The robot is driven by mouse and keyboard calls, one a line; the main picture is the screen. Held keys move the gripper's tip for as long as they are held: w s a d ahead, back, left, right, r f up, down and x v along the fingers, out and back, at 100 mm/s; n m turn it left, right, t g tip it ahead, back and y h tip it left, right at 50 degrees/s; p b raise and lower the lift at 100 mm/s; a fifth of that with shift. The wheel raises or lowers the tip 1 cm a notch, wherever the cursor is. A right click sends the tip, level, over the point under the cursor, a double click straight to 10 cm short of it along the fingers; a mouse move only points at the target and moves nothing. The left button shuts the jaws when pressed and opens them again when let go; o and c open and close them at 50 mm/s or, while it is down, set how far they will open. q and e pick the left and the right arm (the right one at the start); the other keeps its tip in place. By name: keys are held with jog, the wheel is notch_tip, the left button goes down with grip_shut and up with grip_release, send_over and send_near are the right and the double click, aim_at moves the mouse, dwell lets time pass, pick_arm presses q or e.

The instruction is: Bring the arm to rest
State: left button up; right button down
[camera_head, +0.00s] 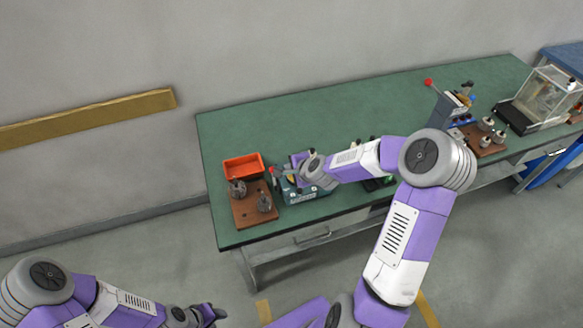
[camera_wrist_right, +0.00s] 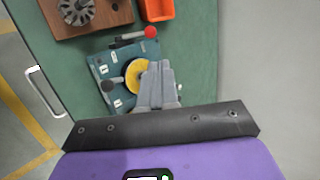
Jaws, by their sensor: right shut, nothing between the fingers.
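My right arm reaches in from the right over the green bench. Its gripper (camera_head: 289,169) is above the teal winding machine (camera_head: 297,192) near the bench's left end. In the right wrist view, the right gripper (camera_wrist_right: 158,68) is shut and empty. Its fingers are in front of the machine's yellow disc (camera_wrist_right: 134,79) and hide part of it; whether they touch it I cannot tell. The machine (camera_wrist_right: 100,66) also has a red-knobbed lever (camera_wrist_right: 150,32) and a dark knob. My left gripper (camera_head: 213,314) is low at the bottom, off the bench; its jaws are unclear.
A red-orange bin (camera_head: 243,166) and a brown board (camera_head: 240,212) with metal armatures are left of the machine. Further right stand a press with a red-knobbed lever (camera_head: 455,105), another brown board (camera_head: 478,150) and a clear case (camera_head: 545,95). The bench top (camera_head: 330,115) behind my right arm is clear.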

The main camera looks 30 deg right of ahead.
jog(key=shift+s+r, duration=0.15)
jog(key=shift+r, duration=0.05)
jog(key=shift+f, duration=0.1)
dwell(0.4)
jog(key=s+a+f+n+g+y+b, duration=0.2)
jog(key=s+a+f+n, duration=0.25)
jog(key=a+f, duration=0.3)
jog(key=s+a+f+n+g+y+b, duration=0.1)
jog(key=s+a+f+n+g+b, duration=0.15)
jog(key=s+a+f, duration=0.5)
jog(key=s+a+f+n+g+b, duration=0.2)
jog(key=s+a+f+n+g, duration=0.2)
jog(key=s+f+n, duration=0.5)
jog(key=s+a+f, duration=0.1)
jog(key=s+f, duration=0.2)
jog(key=shift+s+f+y, duration=0.2)
jog(key=shift+s+y, duration=0.05)
jog(key=shift+y, duration=0.05)
jog(key=shift+a, duration=0.1)
